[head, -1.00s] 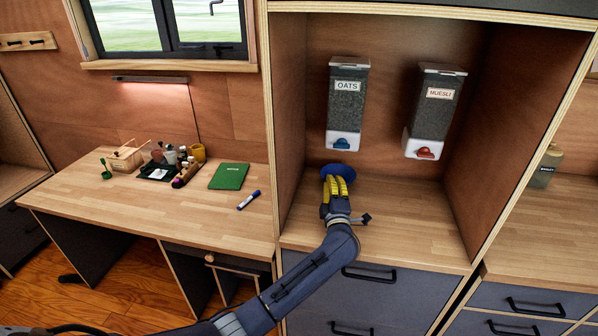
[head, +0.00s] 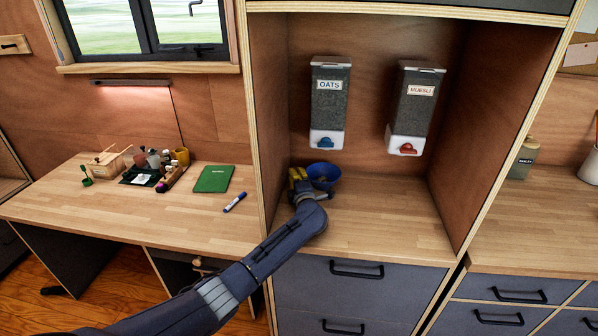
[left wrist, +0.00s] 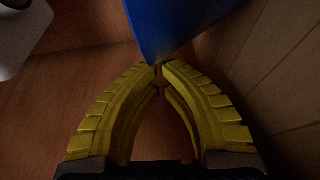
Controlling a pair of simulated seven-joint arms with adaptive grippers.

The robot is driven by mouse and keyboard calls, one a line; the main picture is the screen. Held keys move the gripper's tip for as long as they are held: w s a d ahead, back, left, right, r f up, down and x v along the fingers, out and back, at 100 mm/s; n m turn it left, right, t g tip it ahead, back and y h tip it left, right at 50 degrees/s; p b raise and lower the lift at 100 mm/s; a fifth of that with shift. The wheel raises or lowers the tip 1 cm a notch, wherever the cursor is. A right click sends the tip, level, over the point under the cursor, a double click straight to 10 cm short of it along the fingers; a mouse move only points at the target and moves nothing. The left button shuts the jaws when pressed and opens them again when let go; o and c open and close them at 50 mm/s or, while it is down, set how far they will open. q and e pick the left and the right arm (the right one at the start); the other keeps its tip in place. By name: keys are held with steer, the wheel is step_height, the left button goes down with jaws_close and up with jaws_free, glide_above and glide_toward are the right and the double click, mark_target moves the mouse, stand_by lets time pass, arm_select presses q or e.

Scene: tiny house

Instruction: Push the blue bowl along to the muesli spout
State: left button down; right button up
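The blue bowl (head: 325,175) stands upright on the wooden counter inside the alcove, below the oats dispenser (head: 329,100). The muesli dispenser (head: 415,100) hangs to its right, with its red-knobbed spout (head: 407,148) above bare counter. My left gripper (head: 298,178), with yellow fingers, is low at the bowl's left side, by the alcove's left wall. In the left wrist view the fingertips (left wrist: 160,68) are brought together with nothing visible between them. The blue bowl (left wrist: 180,22) is just beyond the tips; whether they touch it I cannot tell. My right gripper is out of view.
The alcove counter (head: 390,215) is clear to the right of the bowl, under the muesli spout. Side walls close off both ends. A desk with a green book (head: 213,179) and a marker (head: 235,202) lies to the left.

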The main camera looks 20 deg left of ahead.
arm_select(q)
steer(key=shift+w+a, duration=0.15)
steer(key=shift+w, duration=0.55)
steer(key=shift+w+a, duration=0.15)
steer(key=shift+w, duration=0.5)
steer(key=shift+d, duration=0.55)
